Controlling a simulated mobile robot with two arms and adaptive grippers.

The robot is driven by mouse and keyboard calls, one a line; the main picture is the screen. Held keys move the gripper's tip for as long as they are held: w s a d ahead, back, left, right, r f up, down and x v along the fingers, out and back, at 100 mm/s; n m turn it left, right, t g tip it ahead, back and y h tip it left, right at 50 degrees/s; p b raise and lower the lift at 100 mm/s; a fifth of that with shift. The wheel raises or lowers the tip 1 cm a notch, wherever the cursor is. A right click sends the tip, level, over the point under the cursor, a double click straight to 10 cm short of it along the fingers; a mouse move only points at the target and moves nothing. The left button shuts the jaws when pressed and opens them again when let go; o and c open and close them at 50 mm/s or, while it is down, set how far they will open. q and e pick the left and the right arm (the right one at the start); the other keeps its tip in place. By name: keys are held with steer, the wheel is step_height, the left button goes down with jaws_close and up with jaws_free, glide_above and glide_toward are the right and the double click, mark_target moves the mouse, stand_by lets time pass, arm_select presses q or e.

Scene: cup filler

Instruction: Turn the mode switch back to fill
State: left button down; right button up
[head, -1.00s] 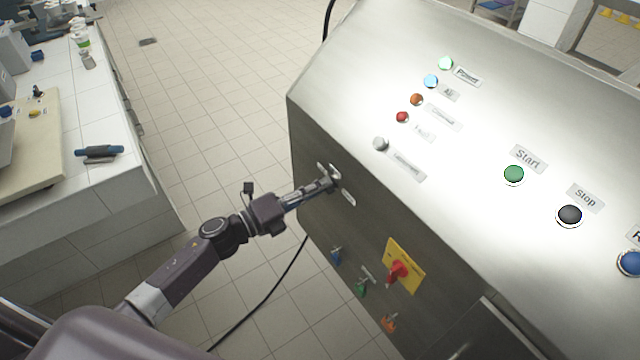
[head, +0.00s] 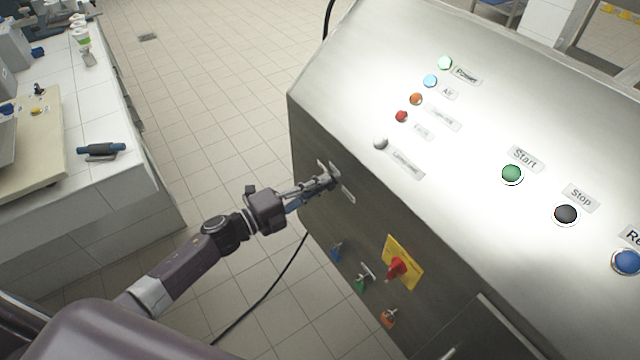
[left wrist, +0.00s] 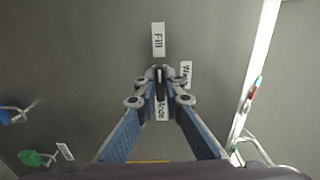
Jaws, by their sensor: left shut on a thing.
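My left gripper (head: 326,181) reaches the front face of the steel cabinet. In the left wrist view its fingertips (left wrist: 159,88) are shut on the black mode switch (left wrist: 159,80). The switch's handle stands in line with the "Fill" label (left wrist: 158,39) above it. The "Wash" label (left wrist: 186,74) is up and to the right, partly covered by a fingertip. The "Mode" label (left wrist: 161,108) is below, between the fingers. In the head view the gripper mostly hides the switch. My right gripper is not in view.
Below the gripper are a red rotary switch on a yellow plate (head: 415,274) and small blue (head: 336,252), green (head: 361,283) and orange (head: 388,318) handles. Lamps and buttons sit on the sloped panel (head: 480,110). A white counter (head: 125,180) stands at left, with open floor between.

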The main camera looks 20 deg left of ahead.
arm_select(q)
steer(key=c, duration=2)
jaws_free()
steer(key=shift+c, duration=0.2)
steer(key=v, duration=1.2)
steer(key=shift+a, duration=0.1)
